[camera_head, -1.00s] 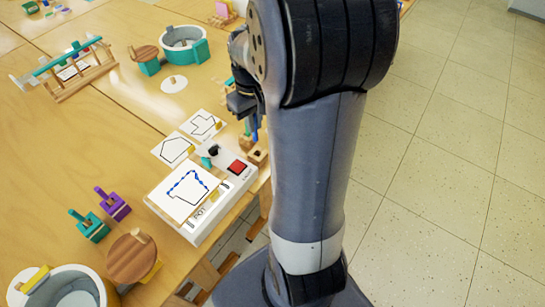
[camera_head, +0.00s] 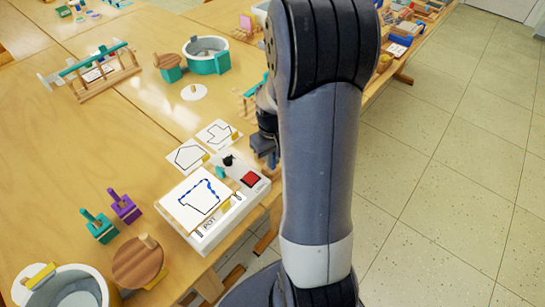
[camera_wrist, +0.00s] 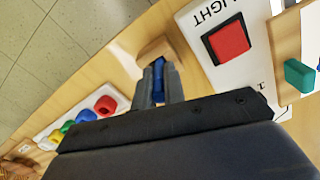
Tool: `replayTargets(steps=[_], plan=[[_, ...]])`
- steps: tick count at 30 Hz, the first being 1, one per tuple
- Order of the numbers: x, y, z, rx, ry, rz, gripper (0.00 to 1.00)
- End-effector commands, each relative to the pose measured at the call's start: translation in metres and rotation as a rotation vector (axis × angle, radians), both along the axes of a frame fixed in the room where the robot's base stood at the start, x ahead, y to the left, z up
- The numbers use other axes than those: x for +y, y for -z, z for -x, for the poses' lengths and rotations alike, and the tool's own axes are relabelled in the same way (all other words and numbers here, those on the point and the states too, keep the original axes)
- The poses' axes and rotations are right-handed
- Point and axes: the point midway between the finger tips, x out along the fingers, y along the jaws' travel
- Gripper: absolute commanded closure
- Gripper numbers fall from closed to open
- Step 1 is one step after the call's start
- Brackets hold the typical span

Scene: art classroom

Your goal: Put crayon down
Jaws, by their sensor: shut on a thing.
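My gripper (camera_wrist: 160,85) is shut on a blue crayon (camera_wrist: 158,72), which stands between the two grey fingers in the wrist view. A small wooden block (camera_wrist: 152,50) lies just beyond the fingertips; whether the crayon touches it I cannot tell. In the head view my gripper (camera_head: 264,150) is low over the table's right edge, partly behind my arm, and the crayon is hidden.
A red button (camera_wrist: 228,40) on a white panel is right of the fingers. A white rack (camera_wrist: 52,132) with coloured pieces is at lower left. Two outline cards (camera_head: 188,155), a round wooden lid (camera_head: 138,263) and pots (camera_head: 207,55) stand on the table. The floor at right is clear.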

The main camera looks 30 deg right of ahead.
Motion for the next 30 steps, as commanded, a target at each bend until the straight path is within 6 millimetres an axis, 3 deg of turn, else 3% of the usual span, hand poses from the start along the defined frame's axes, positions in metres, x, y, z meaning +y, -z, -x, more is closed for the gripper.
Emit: replayTargets(steps=[4, 5, 13, 23, 30], plan=[[0.000, 0.004, 0.000, 0.000, 0.000, 0.000, 1.00], [0.000, 0.004, 0.000, 0.000, 0.000, 0.000, 0.88], [0.000, 0.003, 0.000, 0.000, 0.000, 0.000, 0.67], [0.000, -0.004, 0.000, -0.001, 0.000, 0.001, 0.67], [-0.001, -0.049, -0.002, -0.007, 0.000, 0.003, 0.67]])
